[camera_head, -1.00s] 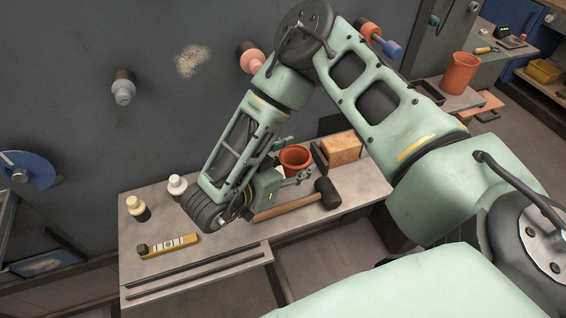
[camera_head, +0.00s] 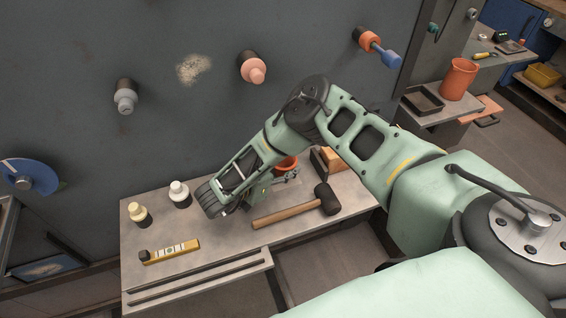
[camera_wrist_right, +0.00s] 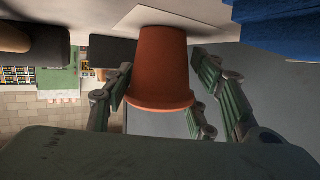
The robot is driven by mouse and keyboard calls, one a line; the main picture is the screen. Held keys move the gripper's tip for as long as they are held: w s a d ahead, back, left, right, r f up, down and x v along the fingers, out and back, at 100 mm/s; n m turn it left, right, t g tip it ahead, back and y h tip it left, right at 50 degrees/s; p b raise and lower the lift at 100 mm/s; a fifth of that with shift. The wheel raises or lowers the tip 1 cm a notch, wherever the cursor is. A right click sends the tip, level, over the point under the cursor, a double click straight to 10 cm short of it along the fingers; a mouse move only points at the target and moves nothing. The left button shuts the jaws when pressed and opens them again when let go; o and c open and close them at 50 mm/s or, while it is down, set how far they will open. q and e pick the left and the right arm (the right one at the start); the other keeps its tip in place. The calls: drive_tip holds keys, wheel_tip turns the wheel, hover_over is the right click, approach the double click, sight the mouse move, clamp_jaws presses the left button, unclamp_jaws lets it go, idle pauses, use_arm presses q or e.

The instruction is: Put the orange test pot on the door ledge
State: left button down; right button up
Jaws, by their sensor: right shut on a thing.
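The orange test pot (camera_head: 287,163) shows in the head view partly behind my right arm. In the right wrist view the pot (camera_wrist_right: 160,65) sits between the fingers, its rim toward the camera. My right gripper (camera_head: 277,178) is shut on it; its fingers flank the pot in the wrist view (camera_wrist_right: 160,85). The door ledge (camera_head: 225,240) is the grey metal shelf along the dark door. The pot is over its back part; I cannot tell whether its base touches the surface. My left gripper is not in view.
Plugs (camera_head: 253,68) stick out from the door. A larger orange container (camera_head: 459,79) stands on a bench at right.

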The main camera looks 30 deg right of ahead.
drive_tip(key=shift+f, duration=0.1)
drive_tip(key=o, duration=1.3)
drive_tip(key=b+v, duration=0.2)
drive_tip(key=v, duration=0.9)
drive_tip(key=shift+a+b, duration=0.1)
drive_tip(key=shift+b, duration=0.3)
drive_tip(key=shift+s+a+r, duration=0.1)
drive_tip(key=shift+a+r, duration=0.15)
drive_tip(key=shift+a, duration=0.15)
drive_tip(key=shift+r, duration=0.1)
